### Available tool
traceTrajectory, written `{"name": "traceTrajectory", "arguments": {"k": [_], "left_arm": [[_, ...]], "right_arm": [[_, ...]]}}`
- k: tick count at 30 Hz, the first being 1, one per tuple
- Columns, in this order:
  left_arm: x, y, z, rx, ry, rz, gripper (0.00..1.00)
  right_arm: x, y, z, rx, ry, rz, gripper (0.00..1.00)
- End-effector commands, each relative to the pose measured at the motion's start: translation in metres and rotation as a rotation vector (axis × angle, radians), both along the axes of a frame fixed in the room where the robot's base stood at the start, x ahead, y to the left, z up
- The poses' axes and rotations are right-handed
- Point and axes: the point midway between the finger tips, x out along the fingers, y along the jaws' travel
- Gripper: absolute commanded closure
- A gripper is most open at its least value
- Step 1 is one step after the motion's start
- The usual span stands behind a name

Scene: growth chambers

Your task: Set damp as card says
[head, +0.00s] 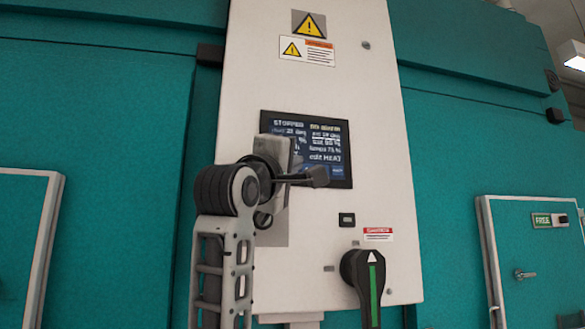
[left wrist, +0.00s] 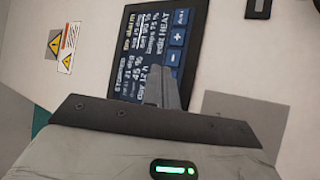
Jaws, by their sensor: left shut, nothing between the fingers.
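A dark display screen (head: 335,165) is set in a white control panel (head: 335,90). It shows "STOPPED", what looks like "no alarm", and "edit HEAT"; the smaller numbers are blurred. In the left wrist view the screen (left wrist: 135,45) appears turned, with blue plus and minus buttons (left wrist: 176,45). My left gripper (head: 318,177) is shut and empty, its tip in front of the screen's lower part. Its fingers (left wrist: 163,85) cover part of the screen in the wrist view. I cannot tell whether the tip touches the glass. I make out no card. My right gripper is not in view.
Below the screen are a small black switch (head: 347,220) and a black rotary handle with a green stripe (head: 364,280). Warning labels (head: 308,40) are above. Teal walls flank the panel; a chamber door with a "FREE" sign (head: 541,220) is at the right.

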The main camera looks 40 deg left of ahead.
Motion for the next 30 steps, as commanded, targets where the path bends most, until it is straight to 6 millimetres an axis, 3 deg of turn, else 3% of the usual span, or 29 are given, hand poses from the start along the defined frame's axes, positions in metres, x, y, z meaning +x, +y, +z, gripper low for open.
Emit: {"name": "traceTrajectory", "arguments": {"k": [30], "left_arm": [[0.0062,0.0071,-0.0001,0.0,0.0,0.0,1.0]], "right_arm": [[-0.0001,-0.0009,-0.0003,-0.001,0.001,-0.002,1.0]]}}
